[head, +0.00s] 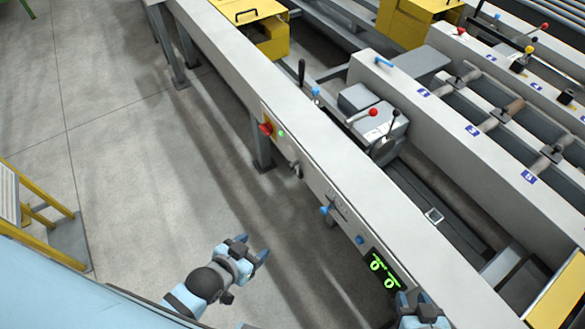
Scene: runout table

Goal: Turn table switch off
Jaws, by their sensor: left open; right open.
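The runout table's long grey side rail (330,190) runs diagonally from upper left to lower right. Its front face carries a red knob on a yellow plate (265,128), a small green light (281,133) and a dark-and-metal lever switch (295,168). Blue knobs (324,210) and a lit green display (384,271) sit further down the face. Which control is the table switch, I cannot tell from labels. My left gripper (256,248) is open and empty over the floor, below and apart from the controls. My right gripper (418,300) is at the bottom edge beside the display, partly cut off.
Behind the rail are a grey box with red- and black-knobbed levers (378,125) and numbered roller beds (490,100). Yellow boxes (262,30) stand at the back. A yellow step frame (40,210) is at left. The floor (150,150) before the rail is clear.

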